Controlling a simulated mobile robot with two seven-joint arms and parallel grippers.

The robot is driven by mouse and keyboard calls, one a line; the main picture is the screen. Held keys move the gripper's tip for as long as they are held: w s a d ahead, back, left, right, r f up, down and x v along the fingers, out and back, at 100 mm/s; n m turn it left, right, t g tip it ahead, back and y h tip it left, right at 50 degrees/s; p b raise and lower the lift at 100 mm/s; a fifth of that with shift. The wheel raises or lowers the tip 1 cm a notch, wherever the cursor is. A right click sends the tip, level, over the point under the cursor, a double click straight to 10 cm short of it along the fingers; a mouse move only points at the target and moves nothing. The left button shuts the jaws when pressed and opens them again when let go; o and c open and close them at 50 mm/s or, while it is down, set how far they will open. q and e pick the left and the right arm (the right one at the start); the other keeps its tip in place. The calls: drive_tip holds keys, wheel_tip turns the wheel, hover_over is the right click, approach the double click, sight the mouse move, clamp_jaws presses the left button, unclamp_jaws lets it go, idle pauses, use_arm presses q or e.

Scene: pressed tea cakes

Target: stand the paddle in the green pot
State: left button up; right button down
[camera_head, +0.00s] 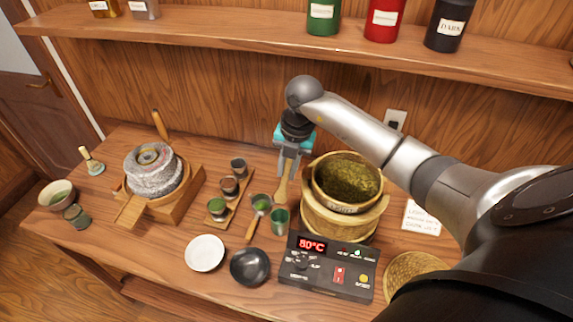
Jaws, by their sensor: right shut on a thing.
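The paddle (282,191) is a slim light-wood piece pointing downward. My right gripper (288,172) is shut on its upper part and holds it roughly upright, slightly tilted. The green pot (280,224) is a small green cup on the table, just in front of and below the paddle's lower end. The lower end shows just behind the pot's rim; I cannot tell whether it touches the pot. My left gripper is not in view.
A steamer-like wooden tub (343,222) stands close on the right, behind a control box (328,270) reading 80°C. A wooden-handled strainer (256,217) lies close on the left. A black bowl (250,267) and white bowl (205,253) are in front. A stone mill (153,170) stands left.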

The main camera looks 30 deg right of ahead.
sight(288, 193)
drive_tip(key=shift+f+b, duration=2.55)
drive_tip(key=shift+f, duration=0.5)
drive_tip(key=shift+f+b, duration=1.7)
drive_tip(key=shift+f, duration=0.7)
drive_tip(key=c, duration=0.7)
unclamp_jaws()
drive_tip(key=r, duration=0.5)
drive_tip(key=s+d+r, duration=0.1)
drive_tip(key=r, duration=0.9)
drive_tip(key=shift+s+d, duration=0.15)
drive_tip(key=shift+s, duration=0.2)
